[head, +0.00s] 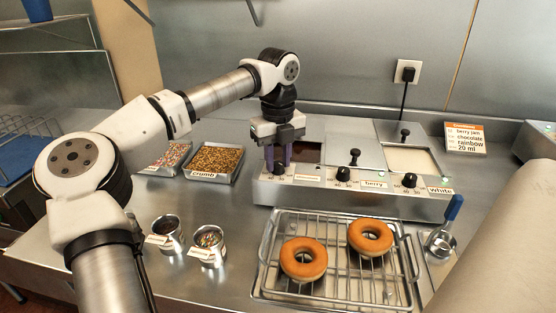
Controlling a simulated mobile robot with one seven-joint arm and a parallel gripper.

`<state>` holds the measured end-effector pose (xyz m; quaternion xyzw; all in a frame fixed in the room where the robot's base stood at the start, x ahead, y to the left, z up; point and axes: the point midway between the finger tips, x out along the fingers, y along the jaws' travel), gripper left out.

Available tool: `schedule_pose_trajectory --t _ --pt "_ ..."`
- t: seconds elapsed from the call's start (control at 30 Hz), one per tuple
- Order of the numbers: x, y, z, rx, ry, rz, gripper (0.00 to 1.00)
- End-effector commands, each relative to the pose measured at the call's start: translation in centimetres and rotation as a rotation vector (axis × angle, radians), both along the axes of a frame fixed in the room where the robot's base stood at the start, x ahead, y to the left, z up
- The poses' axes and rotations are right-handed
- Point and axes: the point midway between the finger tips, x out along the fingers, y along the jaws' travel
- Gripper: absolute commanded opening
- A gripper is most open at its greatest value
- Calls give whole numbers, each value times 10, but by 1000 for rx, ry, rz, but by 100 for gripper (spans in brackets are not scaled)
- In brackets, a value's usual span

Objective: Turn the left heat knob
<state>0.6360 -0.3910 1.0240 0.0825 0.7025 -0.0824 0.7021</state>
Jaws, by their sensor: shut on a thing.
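The glaze warmer (360,200) is a long metal unit against the back wall, with three heat knobs along its sloped front. The middle knob (343,174) and right knob (409,180) are black and in plain view. My gripper (277,164) points down at the left end of the front, with its purple fingers shut around the left heat knob (279,169). The fingers hide most of that knob, so its angle cannot be read. Behind them is a well of dark glaze (308,152).
A crumb tray (214,161) and a sprinkle tray (167,158) lie left of my gripper. Two small cups (209,247) stand front left. A blue-handled ladle (445,230) is at right.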

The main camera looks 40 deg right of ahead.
Motion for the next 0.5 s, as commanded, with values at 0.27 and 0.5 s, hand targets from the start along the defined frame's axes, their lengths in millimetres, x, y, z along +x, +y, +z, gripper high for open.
schedule_pose_trajectory --t 0.27,0.5 --pt "1 0 1 -2 -3 128 5" --pt "1 0 1 -2 -2 168 5"
